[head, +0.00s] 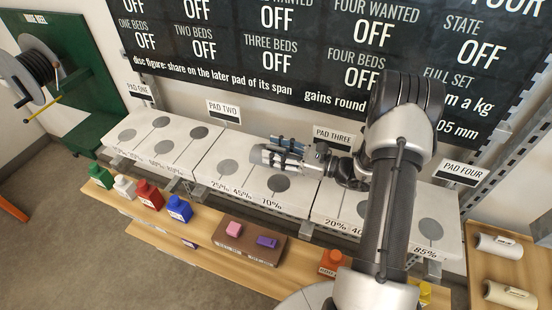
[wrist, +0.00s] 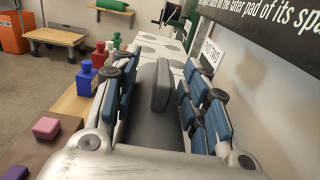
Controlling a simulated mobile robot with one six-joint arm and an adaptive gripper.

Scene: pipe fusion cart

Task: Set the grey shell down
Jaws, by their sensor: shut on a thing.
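In the wrist view my gripper (wrist: 162,78) has blue-padded fingers on both sides of a grey curved body (wrist: 150,122) with a raised block.
Bottles in green (head: 101,175), red (head: 148,194) and blue (head: 178,208) stand on the wooden shelf in front. A brown box (head: 248,250) holds pink and purple blocks. Pale rolls (head: 498,246) lie at right. The sign board (head: 330,45) rises behind.

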